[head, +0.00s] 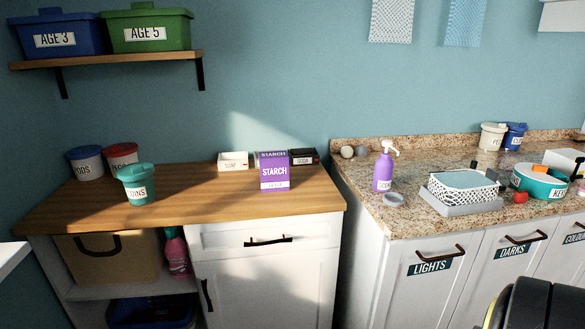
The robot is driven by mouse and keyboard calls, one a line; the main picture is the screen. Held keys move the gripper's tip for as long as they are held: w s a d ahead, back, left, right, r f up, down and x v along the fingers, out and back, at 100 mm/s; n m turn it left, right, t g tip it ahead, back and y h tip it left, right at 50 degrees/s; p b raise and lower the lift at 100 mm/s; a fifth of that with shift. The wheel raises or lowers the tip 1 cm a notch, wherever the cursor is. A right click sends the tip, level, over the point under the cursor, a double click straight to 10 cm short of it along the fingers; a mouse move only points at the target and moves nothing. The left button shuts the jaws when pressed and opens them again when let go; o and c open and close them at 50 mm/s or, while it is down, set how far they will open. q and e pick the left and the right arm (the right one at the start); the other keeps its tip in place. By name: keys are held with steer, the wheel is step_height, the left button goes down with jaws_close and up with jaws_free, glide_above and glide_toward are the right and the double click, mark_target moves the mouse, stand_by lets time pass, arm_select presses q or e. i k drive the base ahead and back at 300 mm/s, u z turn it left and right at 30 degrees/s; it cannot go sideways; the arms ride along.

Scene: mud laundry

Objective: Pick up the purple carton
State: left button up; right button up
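The purple carton (273,171), labelled STARCH, stands upright on the wooden counter (205,207), right of its middle. Its front faces me and nothing covers it. A dark object at the bottom right edge (535,305) looks like part of my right arm. No fingertips show, so neither gripper can be seen. The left arm is not in view.
Close behind the carton are a white SOAP box (233,161) and a dark SODA box (303,156). A teal tub (136,188) stands to the left. A purple pump bottle (383,172) stands on the granite counter (440,222). Wood in front of the carton is clear.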

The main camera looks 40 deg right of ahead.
mark_target(274, 166)
steer(key=z, duration=0.75)
steer(key=i, duration=1.3)
steer(key=z, duration=0.35)
